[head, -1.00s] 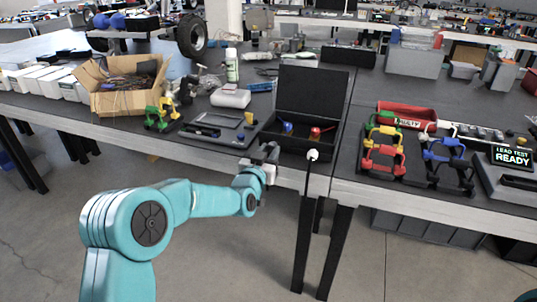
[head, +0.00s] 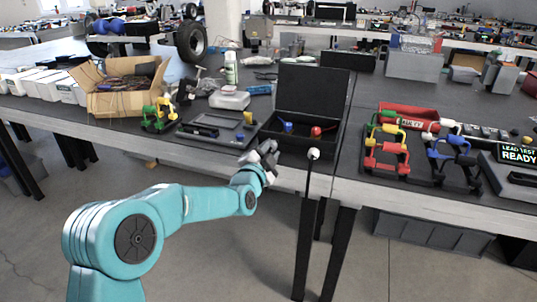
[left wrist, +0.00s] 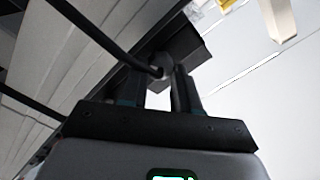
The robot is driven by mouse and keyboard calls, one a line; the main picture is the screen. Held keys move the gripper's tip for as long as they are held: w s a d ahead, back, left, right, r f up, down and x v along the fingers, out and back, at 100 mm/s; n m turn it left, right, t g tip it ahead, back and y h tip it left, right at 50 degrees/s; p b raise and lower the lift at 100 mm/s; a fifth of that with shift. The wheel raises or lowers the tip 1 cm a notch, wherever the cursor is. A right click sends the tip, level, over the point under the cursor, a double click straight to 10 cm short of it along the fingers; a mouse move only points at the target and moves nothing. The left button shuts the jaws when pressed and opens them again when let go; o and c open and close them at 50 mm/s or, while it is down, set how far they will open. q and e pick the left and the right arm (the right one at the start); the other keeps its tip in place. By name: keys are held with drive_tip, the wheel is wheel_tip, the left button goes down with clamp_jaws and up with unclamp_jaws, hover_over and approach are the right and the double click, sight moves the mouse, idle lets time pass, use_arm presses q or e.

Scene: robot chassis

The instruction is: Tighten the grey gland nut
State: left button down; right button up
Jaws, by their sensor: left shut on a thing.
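The grey gland nut (left wrist: 163,66) shows between my fingertips in the left wrist view, with a dark cable running into it from the upper left. My left gripper (left wrist: 160,82) is shut on it, one finger on each side. In the head view my left gripper (head: 268,156) is at the front left of the open black box (head: 272,138), tilted. The fingers hide the nut there. The nut's threads and its seating cannot be made out. My right gripper is out of view.
A white round end (head: 313,153) with a black cable hanging down is right of my gripper at the box front. A grey tray (head: 215,128) lies left of the box. Colored handles (head: 386,150) stand on the right bench (head: 400,196). The floor in front is clear.

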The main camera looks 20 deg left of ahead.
use_arm(q)
drive_tip(key=shift+m, duration=2.3)
drive_tip(key=c, duration=0.8)
unclamp_jaws()
drive_tip(key=shift+f, duration=0.15)
